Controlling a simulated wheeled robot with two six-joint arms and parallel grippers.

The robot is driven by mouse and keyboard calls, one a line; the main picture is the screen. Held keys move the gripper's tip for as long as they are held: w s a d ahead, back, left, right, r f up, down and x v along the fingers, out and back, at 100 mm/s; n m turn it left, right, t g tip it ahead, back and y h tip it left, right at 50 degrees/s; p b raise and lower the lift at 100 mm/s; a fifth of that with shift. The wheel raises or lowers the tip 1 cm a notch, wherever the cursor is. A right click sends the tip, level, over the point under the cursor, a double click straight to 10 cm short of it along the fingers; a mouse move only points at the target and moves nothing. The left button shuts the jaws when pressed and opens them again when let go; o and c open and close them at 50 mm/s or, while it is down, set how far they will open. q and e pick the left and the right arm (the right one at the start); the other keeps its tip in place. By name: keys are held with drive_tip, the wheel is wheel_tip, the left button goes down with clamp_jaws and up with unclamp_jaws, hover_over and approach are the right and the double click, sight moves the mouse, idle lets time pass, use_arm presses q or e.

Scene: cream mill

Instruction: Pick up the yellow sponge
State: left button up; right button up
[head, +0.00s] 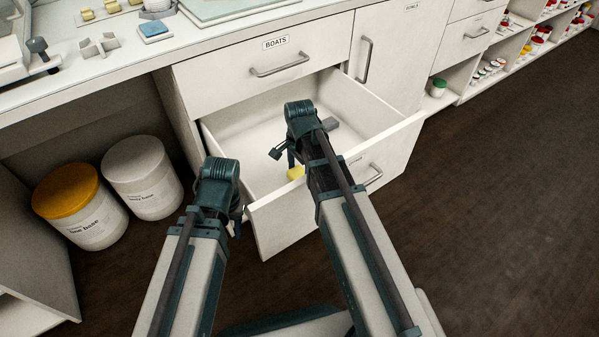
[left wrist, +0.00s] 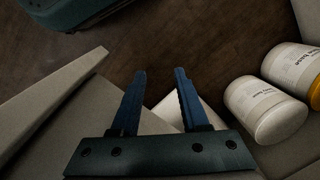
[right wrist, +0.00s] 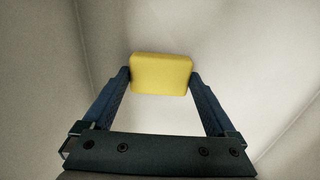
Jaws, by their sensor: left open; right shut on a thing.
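The yellow sponge (right wrist: 161,73) is a small block between the fingertips of my right gripper (right wrist: 160,82), which is shut on it. In the head view the sponge (head: 296,173) shows as a small yellow patch beside my right arm, within the open drawer (head: 283,222). The right arm hides most of the right gripper there. My left gripper (left wrist: 159,75) is open and empty, pointing down near the drawer's left side. In the head view its fingers are mostly hidden behind its wrist.
A shut drawer labelled BOATS (head: 240,65) sits above the open one. A tub with an orange lid (head: 85,225) and a white tub (head: 145,185) stand under the counter at left. A blue sponge-like block (head: 154,29) lies on the counter. The dark floor at right is clear.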

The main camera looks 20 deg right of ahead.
sight(300, 175)
wheel_tip(300, 175, up, 8)
drive_tip(key=p, duration=0.7)
drive_tip(key=shift+r+p, duration=0.25)
drive_tip(key=shift+p, duration=0.05)
drive_tip(key=shift+f, duration=0.1)
drive_tip(key=o, duration=0.8)
drive_tip(key=c, duration=0.7)
